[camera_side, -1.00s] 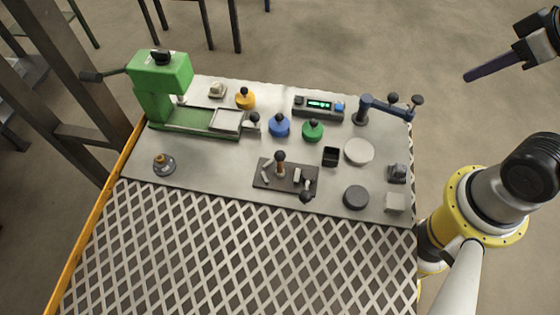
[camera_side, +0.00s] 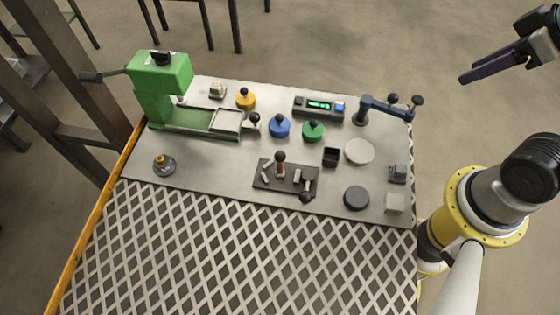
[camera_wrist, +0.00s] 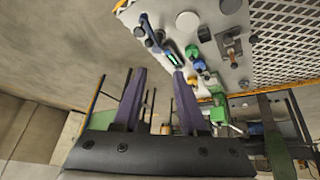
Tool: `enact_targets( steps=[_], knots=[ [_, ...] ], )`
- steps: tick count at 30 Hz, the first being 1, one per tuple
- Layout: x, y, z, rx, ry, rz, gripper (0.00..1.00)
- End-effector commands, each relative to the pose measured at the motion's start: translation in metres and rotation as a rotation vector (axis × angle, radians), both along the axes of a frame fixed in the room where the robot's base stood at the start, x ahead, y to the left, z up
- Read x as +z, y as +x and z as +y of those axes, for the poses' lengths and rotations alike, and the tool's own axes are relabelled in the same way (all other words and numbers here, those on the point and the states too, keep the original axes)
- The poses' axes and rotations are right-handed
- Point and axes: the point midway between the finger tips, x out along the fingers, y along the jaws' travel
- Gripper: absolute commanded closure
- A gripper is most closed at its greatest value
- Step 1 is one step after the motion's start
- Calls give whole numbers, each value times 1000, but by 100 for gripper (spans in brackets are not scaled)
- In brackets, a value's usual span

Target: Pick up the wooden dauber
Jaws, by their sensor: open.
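The item I take for the wooden dauber (camera_side: 280,163) is a small upright brown handle with a dark round top. It stands on a dark rectangular board (camera_side: 262,184) near the middle of the bench, beside small grey pieces and a black knob. In the wrist view a small brown piece (camera_wrist: 231,51) on the dark board appears to be the same item. My gripper (camera_side: 465,80) is high at the upper right, well away from the bench. In the wrist view its two purple fingers (camera_wrist: 158,75) are spread with nothing between them.
A green press (camera_side: 165,78) stands at the back left. Blue (camera_side: 279,126), green (camera_side: 313,131) and yellow (camera_side: 245,99) knobbed pots, a display box (camera_side: 318,106) and a blue clamp-like stand (camera_side: 362,112) occupy the back. Grey discs lie at right. The front lattice (camera_side: 230,250) is clear.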

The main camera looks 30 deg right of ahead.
Motion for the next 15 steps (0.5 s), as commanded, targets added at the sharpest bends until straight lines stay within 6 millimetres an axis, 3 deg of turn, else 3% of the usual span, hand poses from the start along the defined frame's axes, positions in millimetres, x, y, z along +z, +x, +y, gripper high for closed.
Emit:
enact_targets(
  steps=[3,8,11,15],
  knots=[
    [22,18,1,129,-71,-31,58],
    [39,60,16,375,-169,-5,58],
    [42,89,32,534,-219,23,58],
    [33,134,70,784,-282,76,58]
  ],
)
